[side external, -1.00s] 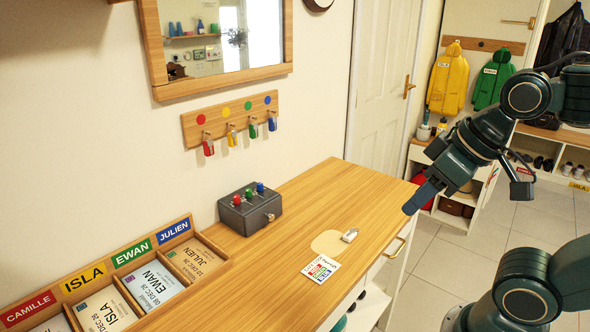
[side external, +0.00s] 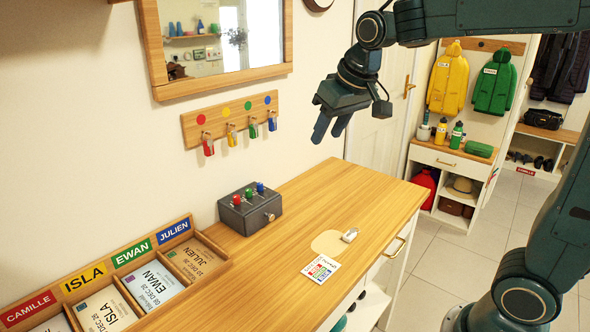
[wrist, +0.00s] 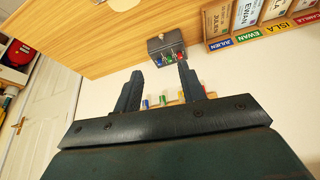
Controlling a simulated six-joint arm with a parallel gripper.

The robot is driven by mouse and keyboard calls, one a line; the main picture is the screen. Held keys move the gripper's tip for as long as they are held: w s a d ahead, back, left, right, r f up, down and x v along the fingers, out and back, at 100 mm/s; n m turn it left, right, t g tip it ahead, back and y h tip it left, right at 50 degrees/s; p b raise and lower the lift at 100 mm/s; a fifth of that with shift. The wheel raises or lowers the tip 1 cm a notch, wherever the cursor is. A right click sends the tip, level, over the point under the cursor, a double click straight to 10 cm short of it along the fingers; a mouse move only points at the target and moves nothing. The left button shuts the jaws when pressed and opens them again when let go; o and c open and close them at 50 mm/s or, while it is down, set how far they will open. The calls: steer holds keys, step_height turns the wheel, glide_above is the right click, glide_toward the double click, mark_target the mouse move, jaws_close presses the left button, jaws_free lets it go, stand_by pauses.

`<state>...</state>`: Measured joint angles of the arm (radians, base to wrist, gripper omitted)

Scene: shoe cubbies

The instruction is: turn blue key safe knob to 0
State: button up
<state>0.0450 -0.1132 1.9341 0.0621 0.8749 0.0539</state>
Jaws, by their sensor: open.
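The key safe (side external: 250,212) is a dark grey box on the wooden counter against the wall. It has red, green and blue knobs on top; the blue knob (side external: 260,187) is the rightmost in the side view. A round metal fitting is on its front right. In the wrist view the key safe (wrist: 165,42) is beyond the fingertips, and the blue knob (wrist: 159,62) is at its left. Any markings around the knob are too small to read. My gripper (side external: 330,128) is open and empty, above the counter, up and right of the safe.
A hook rail (side external: 230,120) with coloured key tags hangs on the wall above the safe, below a mirror (side external: 220,45). A card tray (side external: 120,280) stands at the left. A printed card (side external: 321,268) and small white item (side external: 349,235) lie on the counter, otherwise clear at right.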

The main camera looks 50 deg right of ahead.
steer(key=w+d+f+m, duration=0.1)
steer(key=w+f, duration=0.1)
steer(key=w, duration=0.5)
steer(key=w+d+f, duration=0.2)
steer(key=w, duration=0.4)
steer(key=m, duration=0.1)
glide_toward(260, 184)
step_height(260, 184, up, 5)
steer(key=a, duration=0.1)
steer(key=shift+s+g+h, duration=0.4)
steer(key=shift+s, duration=0.05)
steer(key=shift+f, duration=0.1)
steer(key=shift+x, duration=6.75)
steer(key=shift+s+a, duration=0.1)
steer(key=shift+a, duration=0.05)
jaws_close()
